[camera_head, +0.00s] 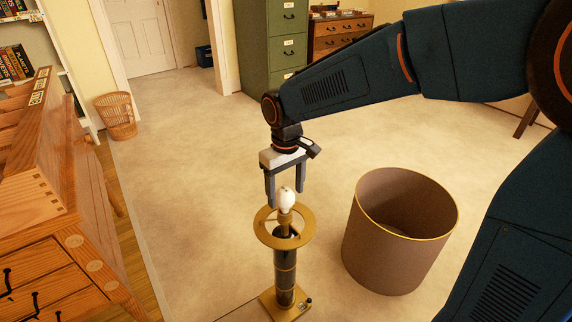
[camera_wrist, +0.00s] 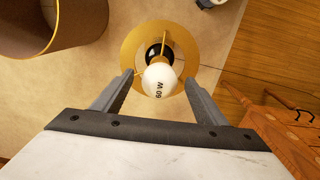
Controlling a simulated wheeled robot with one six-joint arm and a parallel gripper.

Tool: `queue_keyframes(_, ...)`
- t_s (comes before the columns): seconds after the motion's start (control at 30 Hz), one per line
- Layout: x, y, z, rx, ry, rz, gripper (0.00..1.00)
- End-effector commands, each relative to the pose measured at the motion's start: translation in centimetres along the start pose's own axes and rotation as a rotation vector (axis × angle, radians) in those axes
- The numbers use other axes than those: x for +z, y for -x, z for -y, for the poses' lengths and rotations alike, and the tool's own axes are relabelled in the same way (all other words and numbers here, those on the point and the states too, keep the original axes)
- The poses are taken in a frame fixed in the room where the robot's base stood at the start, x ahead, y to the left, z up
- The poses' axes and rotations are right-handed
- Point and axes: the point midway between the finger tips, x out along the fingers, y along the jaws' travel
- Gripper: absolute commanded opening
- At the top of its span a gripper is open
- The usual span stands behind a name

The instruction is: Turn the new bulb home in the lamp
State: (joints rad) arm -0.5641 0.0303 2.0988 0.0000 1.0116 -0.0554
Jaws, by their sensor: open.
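The new bulb (camera_head: 287,197) is white and stands upright in the top of the lamp (camera_head: 285,262), inside a brass ring (camera_head: 262,231). In the wrist view the bulb (camera_wrist: 160,82) is marked "60 W" and sits over the ring (camera_wrist: 131,47). The lamp has a dark column and a square brass base (camera_head: 272,300). My gripper (camera_head: 286,203) is open above the lamp, pointing down. In the wrist view its two fingers (camera_wrist: 158,80) stand either side of the bulb, with gaps between them and the glass. The bulb's thread is mostly hidden.
A brown drum shade (camera_head: 385,245) with a gold rim stands on the floor right of the lamp. A wooden desk (camera_head: 75,260) with drawers is at the left. A wicker basket (camera_head: 117,117) and green cabinet (camera_head: 272,50) stand farther back. Floor behind the lamp is clear.

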Motion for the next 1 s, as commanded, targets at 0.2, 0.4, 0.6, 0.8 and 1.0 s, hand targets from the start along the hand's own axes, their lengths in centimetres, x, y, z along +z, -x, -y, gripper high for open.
queue_keyframes(0.2, 0.0, 4.5, 0.0, 0.0, 0.0, -0.003, 0.66)
queue_keyframes(0.4, 0.0, 7.8, 0.0, 0.0, 0.0, -0.001, 0.66)
queue_keyframes(0.6, 0.0, 9.4, 0.0, 0.0, 0.0, 0.0, 0.66)
queue_keyframes(0.8, 1.9, 10.4, -1.5, 0.002, -0.036, -0.023, 0.66)
queue_keyframes(1.0, 7.3, 11.3, -4.9, 0.01, -0.134, -0.089, 0.66)
